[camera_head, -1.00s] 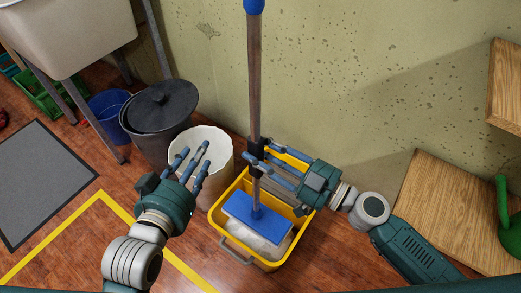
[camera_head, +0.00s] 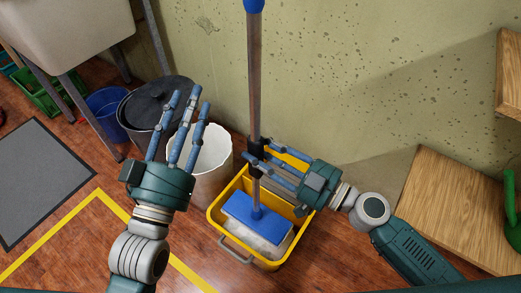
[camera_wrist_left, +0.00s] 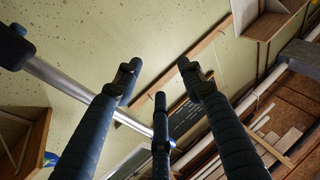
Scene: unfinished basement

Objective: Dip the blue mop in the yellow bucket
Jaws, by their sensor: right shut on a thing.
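The blue mop (camera_head: 253,206) stands upright with its flat blue head inside the yellow bucket (camera_head: 215,214). A whitish mass lies under the mop head; I cannot tell whether it is the mop's pad or something in the bucket. My right gripper (camera_head: 257,155) is shut on the mop's handle, just above the bucket. My left gripper (camera_head: 180,120) is open and empty, in front of the white bin, apart from the mop. In the left wrist view, its spread fingers (camera_wrist_left: 160,100) hold nothing, and a long pole crosses behind them.
A white bin (camera_head: 212,160) stands beside the bucket, with a dark lidded bin (camera_head: 140,112) and a blue bucket (camera_head: 105,104) further left. A wooden box (camera_head: 465,205) is at the right. The spotted wall (camera_head: 350,70) is close behind. Floor is free in front.

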